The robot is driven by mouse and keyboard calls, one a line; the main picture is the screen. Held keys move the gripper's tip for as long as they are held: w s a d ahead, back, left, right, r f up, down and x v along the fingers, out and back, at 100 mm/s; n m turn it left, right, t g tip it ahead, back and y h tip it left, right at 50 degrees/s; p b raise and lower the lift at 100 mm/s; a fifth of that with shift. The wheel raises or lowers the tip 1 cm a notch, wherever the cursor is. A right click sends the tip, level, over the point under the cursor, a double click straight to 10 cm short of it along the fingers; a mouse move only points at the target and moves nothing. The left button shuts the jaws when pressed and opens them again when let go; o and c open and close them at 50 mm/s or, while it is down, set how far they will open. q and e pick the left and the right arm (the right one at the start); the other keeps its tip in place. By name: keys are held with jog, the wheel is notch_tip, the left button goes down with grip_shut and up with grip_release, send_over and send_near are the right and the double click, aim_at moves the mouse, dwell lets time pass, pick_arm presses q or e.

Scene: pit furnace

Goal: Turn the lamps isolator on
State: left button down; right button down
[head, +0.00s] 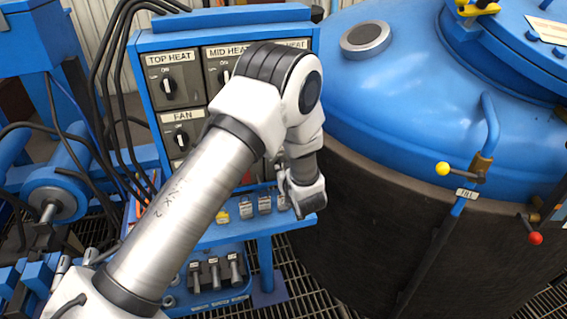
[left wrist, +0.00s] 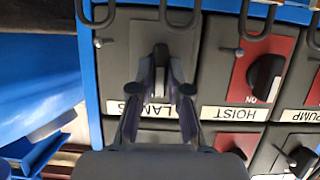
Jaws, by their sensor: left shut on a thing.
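The lamps isolator is a grey plate (left wrist: 117,55) with a label reading LAMPS, partly covered by my fingers in the left wrist view. Its dark rotary knob (left wrist: 160,56) stands roughly upright in that picture. My left gripper (left wrist: 161,88) has its two fingers on either side of the knob, shut on it. In the head view my left gripper (head: 303,190) is at the lower right of the blue switch panel (head: 145,97). My arm hides the lamps isolator there. My right gripper is not in view.
The hoist isolator (left wrist: 265,77) on a red plate sits beside the lamps one, with the pump isolator beyond. The top heat (head: 170,85) and fan (head: 181,138) isolators are on the panel's left. A large blue furnace vessel (head: 390,85) stands close on the right.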

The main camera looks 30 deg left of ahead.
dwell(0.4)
pick_arm(q)
jog(key=c, duration=1.4)
grip_release()
jog(key=v, duration=0.7)
jog(key=shift+d, duration=0.2)
jog(key=shift+s, duration=0.1)
